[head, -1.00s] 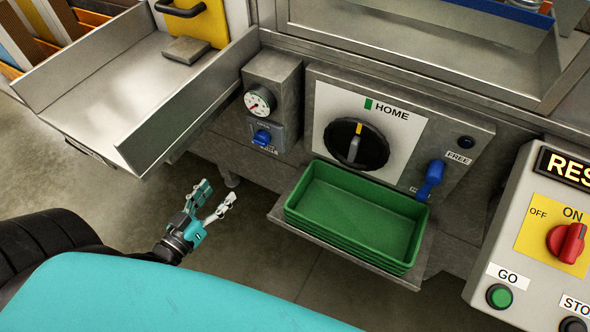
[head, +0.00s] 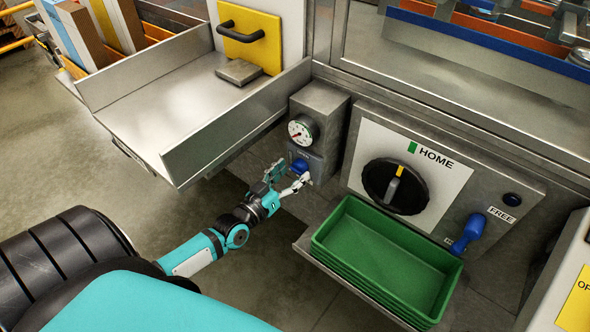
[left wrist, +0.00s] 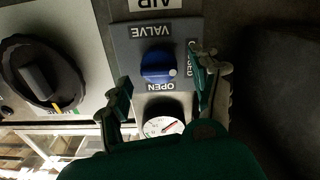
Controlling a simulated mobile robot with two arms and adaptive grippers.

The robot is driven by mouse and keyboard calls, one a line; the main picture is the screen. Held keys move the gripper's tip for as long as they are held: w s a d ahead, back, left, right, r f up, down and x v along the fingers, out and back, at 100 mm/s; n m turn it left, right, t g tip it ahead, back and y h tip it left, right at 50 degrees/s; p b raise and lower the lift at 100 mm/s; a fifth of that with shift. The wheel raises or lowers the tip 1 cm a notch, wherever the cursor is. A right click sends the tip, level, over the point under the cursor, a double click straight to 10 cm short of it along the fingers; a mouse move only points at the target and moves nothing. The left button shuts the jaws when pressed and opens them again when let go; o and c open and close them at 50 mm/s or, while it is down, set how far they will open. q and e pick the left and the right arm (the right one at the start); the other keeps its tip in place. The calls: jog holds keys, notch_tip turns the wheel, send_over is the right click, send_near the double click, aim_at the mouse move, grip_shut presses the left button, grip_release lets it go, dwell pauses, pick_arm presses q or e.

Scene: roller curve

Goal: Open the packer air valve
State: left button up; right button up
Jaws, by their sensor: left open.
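The packer air valve is a blue knob (head: 299,166) on a small grey panel below a round gauge (head: 302,130). In the left wrist view the knob (left wrist: 157,66) sits among VALVE, OPEN and CLOSED labels, its grip lying roughly across the picture. My left gripper (head: 288,177) is open right at the valve, one finger on each side. In the left wrist view the fingers of my left gripper (left wrist: 162,78) flank the knob with gaps on both sides; I see no clear contact. The gauge (left wrist: 162,126) is partly covered by my gripper there. My right gripper is out of view.
A metal tray (head: 150,80) juts out left of the valve, above my forearm. Right of it are a black HOME dial (head: 395,187), green bins (head: 385,255) on a shelf and a blue FREE handle (head: 468,232). The floor below is open.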

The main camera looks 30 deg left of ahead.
pick_arm(q)
jog(key=shift+w+d, duration=0.1)
jog(key=shift+w, duration=0.85)
jog(key=c, duration=1.2)
